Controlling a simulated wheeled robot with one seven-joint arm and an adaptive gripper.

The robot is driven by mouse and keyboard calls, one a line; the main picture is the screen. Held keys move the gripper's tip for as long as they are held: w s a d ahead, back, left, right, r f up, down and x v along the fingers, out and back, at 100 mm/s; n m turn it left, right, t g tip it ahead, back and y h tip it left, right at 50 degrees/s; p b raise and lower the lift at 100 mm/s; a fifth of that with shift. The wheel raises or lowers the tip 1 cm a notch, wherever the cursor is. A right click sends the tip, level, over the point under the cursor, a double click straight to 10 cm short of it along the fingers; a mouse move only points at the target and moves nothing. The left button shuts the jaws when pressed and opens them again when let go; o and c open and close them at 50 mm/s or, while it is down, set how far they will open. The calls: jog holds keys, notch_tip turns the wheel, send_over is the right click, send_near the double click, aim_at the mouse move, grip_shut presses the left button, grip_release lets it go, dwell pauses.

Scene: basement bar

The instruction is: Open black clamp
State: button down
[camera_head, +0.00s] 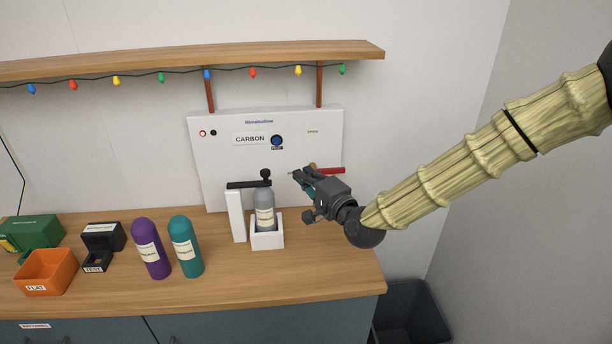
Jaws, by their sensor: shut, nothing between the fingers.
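A black clamp bar (246,185) with a round black knob reaches from the top of a white post (236,215) over a grey bottle (265,207). The bar lies roughly level, at the bottle's top; whether it touches cannot be told. The bottle stands upright in a white square holder (267,238) on the counter. My gripper (296,178) is shut and empty, to the right of the clamp knob and apart from it in the picture. It points left, in front of the white panel.
A white panel (220,160) labelled "CARBON" stands behind, with a red handle (329,170) partly behind my gripper. Purple (151,248) and teal (186,246) bottles, a black box (103,238) and an orange tray (46,272) stand left. A shelf (200,58) hangs above.

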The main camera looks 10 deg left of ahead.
jog(key=w+a+p, duration=0.2)
jog(key=a+p, duration=0.2)
jog(key=a, duration=0.2)
jog(key=shift+a+p, duration=0.35)
jog(key=shift+s+f, duration=0.1)
jog(key=shift+s, duration=0.1)
dwell(0.4)
jog(key=shift+s+d+m+t+h+b, duration=0.1)
jog(key=shift+s+m+t+h+b, duration=0.2)
jog(key=shift+m+t+h+b, duration=0.15)
